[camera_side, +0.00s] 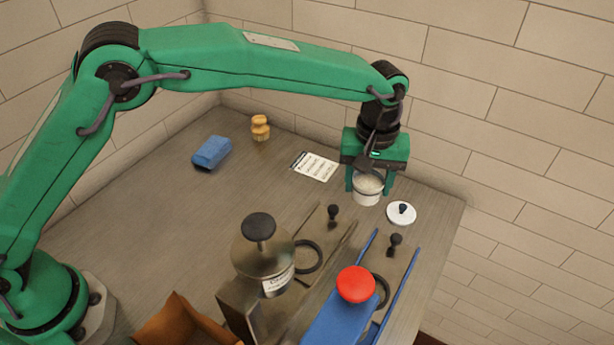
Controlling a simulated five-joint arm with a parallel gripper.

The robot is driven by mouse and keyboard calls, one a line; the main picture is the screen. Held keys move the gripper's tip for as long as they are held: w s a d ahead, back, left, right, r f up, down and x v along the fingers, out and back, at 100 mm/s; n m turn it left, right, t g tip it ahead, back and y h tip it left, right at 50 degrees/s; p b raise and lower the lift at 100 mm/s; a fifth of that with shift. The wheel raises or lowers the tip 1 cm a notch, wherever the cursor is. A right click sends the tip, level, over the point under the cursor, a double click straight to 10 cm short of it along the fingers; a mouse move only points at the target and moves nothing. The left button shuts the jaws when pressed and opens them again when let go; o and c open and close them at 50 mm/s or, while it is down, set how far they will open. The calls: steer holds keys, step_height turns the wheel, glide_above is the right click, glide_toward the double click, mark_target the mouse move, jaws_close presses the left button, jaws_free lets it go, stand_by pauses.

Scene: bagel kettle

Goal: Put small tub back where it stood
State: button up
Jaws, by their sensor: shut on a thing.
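The small tub (367,190) is a pale, round, open-topped container with whitish contents near the back right of the counter. My gripper (369,185) points down from above and is shut on the tub, with a green finger on either side of it. The tub looks upright. I cannot tell whether its base touches the counter or hangs just above it. A white lid with a dark knob (401,213) lies on the counter to the right of the tub, apart from it.
A printed card (314,166) lies left of the tub. A blue sponge (211,152) and wooden brush (260,128) are farther left. An orange-brown box (178,325) is at the bottom. The counter's left middle is clear.

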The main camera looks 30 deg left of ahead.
steer(key=w+a+f, duration=0.2)
steer(key=w, duration=0.1)
steer(key=w+a+f, duration=0.1)
steer(key=w+f, duration=0.1)
steer(key=w, duration=0.1)
steer(key=w+a+f, duration=0.2)
steer(key=w, duration=0.1)
steer(key=shift+a+f, duration=0.15)
steer(key=shift+a, duration=0.15)
steer(key=shift+s+f, duration=0.1)
steer(key=shift+f, duration=1.95)
steer(key=o, duration=1.1)
steer(key=shift+f, duration=0.15)
steer(key=shift+r, duration=6.2)
